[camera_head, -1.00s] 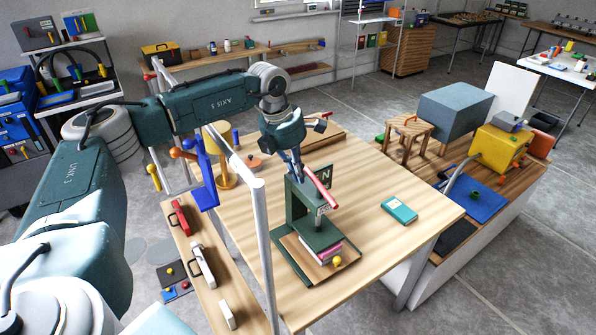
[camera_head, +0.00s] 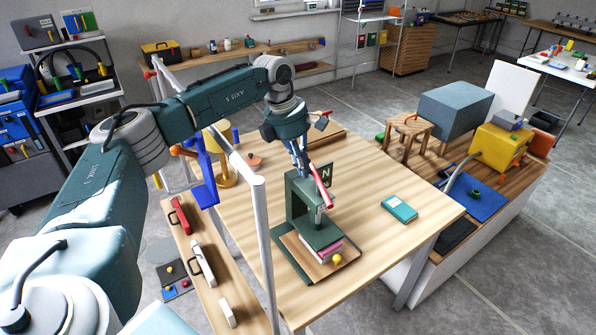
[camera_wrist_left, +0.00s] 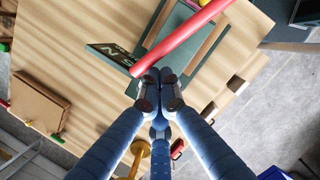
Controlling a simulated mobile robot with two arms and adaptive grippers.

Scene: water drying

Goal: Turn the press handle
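The green press (camera_head: 303,205) stands on the wooden table, with a sign bearing an "N" behind it. Its red handle (camera_head: 321,188) slants down to the right at the top of the press. In the left wrist view the red handle (camera_wrist_left: 185,35) runs diagonally just beyond the fingertips. My left gripper (camera_head: 304,172) points down at the upper end of the handle. Its fingers (camera_wrist_left: 159,84) are drawn together with nothing visible between them. They are beside the handle, not around it; whether they touch it I cannot tell. My right gripper is not in view.
A stack of pink and white pieces (camera_head: 322,250) lies on the press base. A teal box (camera_head: 398,208) lies to the right on the table. A grey post (camera_head: 264,250) stands at the table's left side, near a blue bracket (camera_head: 205,180). The table's right part is mostly clear.

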